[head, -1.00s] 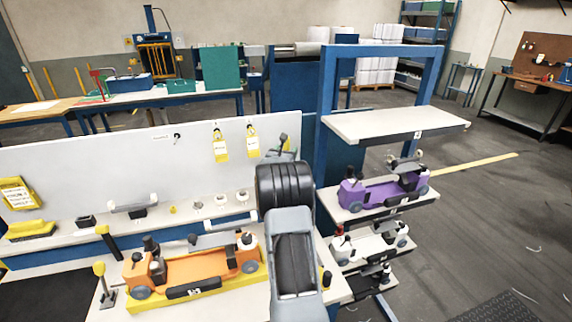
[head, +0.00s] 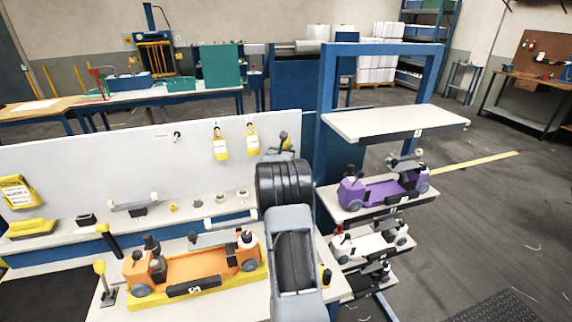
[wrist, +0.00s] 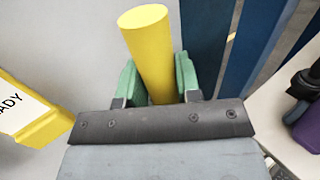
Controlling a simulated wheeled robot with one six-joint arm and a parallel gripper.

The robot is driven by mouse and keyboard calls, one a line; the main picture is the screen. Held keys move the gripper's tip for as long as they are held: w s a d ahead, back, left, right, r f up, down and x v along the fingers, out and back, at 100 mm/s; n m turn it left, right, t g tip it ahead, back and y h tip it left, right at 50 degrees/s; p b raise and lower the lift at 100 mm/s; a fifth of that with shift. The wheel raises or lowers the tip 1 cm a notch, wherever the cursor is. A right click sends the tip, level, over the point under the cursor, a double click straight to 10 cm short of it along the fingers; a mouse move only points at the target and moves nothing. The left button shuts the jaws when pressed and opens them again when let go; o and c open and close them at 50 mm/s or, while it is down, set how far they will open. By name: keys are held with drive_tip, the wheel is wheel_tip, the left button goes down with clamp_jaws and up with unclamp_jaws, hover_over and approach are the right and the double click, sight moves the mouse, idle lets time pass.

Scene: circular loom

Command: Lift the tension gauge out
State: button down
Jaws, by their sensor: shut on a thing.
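In the wrist view my gripper (wrist: 158,88) is shut on a yellow cylinder (wrist: 150,45), with a green pad on each side of it. The cylinder's top end points up and a little left in the picture; its lower end is hidden behind the dark bar of my gripper. It looks like the tension gauge or its grip, but I cannot tell for sure. In the head view my arm hides the jaws and the held cylinder, near the right end of the grey upright panel (head: 100,160).
An orange shuttle (head: 180,270) sits on the bench in front. A purple shuttle (head: 380,192) rests on a rack shelf at right, beside a blue frame (head: 328,110). Yellow tags (head: 221,145) hang on the panel; small parts line the ledge. The upper rack shelf (head: 385,122) is bare.

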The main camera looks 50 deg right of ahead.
drive_tip(key=shift+r, duration=0.35)
idle(0.3)
drive_tip(key=shift+r, duration=0.45)
drive_tip(key=shift+r+p, duration=1.4)
drive_tip(key=shift+r, duration=1.5)
